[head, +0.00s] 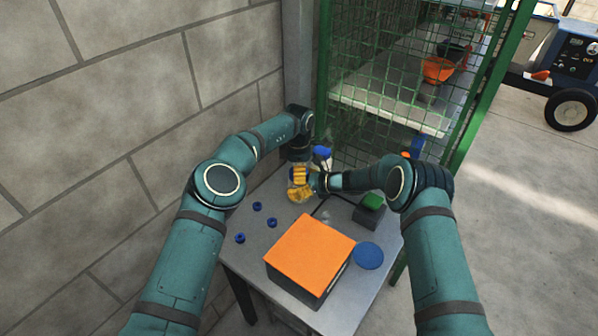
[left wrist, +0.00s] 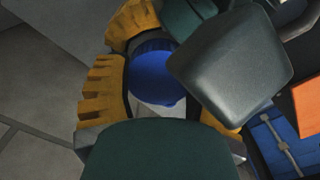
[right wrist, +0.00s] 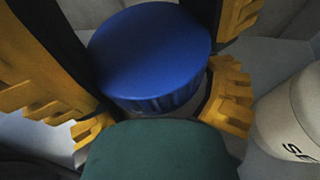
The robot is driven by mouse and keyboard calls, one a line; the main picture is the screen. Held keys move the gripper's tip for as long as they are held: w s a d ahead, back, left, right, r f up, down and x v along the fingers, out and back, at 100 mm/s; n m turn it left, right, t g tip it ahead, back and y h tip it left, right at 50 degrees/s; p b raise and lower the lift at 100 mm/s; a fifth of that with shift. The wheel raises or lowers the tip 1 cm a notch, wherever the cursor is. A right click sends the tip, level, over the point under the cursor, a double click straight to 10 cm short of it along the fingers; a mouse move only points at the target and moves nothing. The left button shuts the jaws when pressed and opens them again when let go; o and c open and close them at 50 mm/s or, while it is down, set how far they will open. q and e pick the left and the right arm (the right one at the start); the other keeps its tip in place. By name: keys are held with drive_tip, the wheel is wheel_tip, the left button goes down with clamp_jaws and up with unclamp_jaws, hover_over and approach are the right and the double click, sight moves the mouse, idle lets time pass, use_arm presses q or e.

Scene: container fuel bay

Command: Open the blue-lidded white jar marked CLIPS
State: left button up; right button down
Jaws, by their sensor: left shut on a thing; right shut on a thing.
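The blue lid (right wrist: 150,50) of the white jar lies between yellow gripper fingers in the right wrist view. It also shows in the left wrist view (left wrist: 155,75), with a pale strip of the jar (left wrist: 158,108) beside it. My left gripper (head: 299,174) comes down from above and is shut at the lid. My right gripper (head: 300,192) comes in from the right and is shut on the jar, lower down. The fingers overlap and hide most of the jar, so exact contacts and the CLIPS marking cannot be seen. The lid appears seated on the jar.
Another white jar (right wrist: 292,115) with partly visible lettering stands close by. An orange-topped box (head: 310,255), a blue disc (head: 368,255), a green-topped switch box (head: 371,207) and small blue pieces (head: 257,206) are on the table. A wall and green mesh cage (head: 375,100) stand behind.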

use_arm(q)
drive_tip(key=o, duration=1.3)
drive_tip(key=shift+r, duration=2.25)
wheel_tip(320, 180, up, 3)
drive_tip(key=shift+r+n, duration=0.1)
drive_tip(key=shift+n, duration=0.4)
drive_tip(key=shift+f, duration=3.9)
